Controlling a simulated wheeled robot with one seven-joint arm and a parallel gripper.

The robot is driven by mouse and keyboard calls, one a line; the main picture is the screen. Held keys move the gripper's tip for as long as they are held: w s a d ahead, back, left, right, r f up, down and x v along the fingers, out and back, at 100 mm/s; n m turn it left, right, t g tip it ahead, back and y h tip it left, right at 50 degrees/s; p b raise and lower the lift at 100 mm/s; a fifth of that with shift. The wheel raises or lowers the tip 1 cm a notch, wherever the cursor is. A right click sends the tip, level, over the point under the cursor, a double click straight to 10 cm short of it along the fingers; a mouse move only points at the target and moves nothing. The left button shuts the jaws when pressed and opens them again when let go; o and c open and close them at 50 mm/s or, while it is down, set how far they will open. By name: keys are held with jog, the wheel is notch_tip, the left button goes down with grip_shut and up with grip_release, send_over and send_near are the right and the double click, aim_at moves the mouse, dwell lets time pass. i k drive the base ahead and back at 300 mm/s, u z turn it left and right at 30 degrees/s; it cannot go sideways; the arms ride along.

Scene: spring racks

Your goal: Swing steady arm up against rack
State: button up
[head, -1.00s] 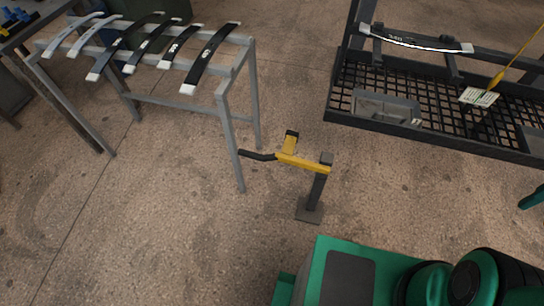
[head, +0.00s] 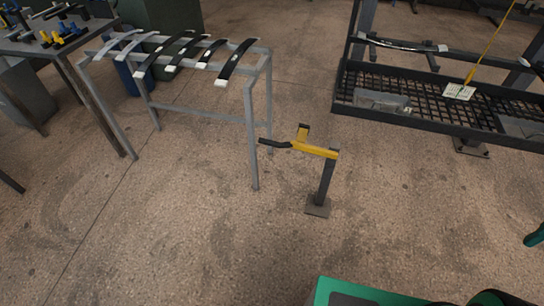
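The steady arm (head: 315,150) is a yellow bar on top of a short dark post (head: 325,180) with a square foot on the floor. A black handle (head: 275,143) sticks out from its left end toward the rack, and a short yellow and black piece stands up near that end. The grey metal rack (head: 255,120) stands just left of it and carries several curved springs (head: 238,60). The bar lies roughly level, its handle tip close to the rack's front right leg. My gripper is not in view; a small green part shows at the right edge.
A workbench (head: 60,45) with small tools is at the far left. The floor (head: 180,240) in front is clear.

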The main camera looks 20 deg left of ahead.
aim_at(303, 133)
jog(key=k, duration=0.75)
jog(key=u, duration=1.15)
jog(key=i, duration=1.6)
jog(key=z, duration=1)
jog(key=i, duration=0.3)
jog(key=z, duration=0.1)
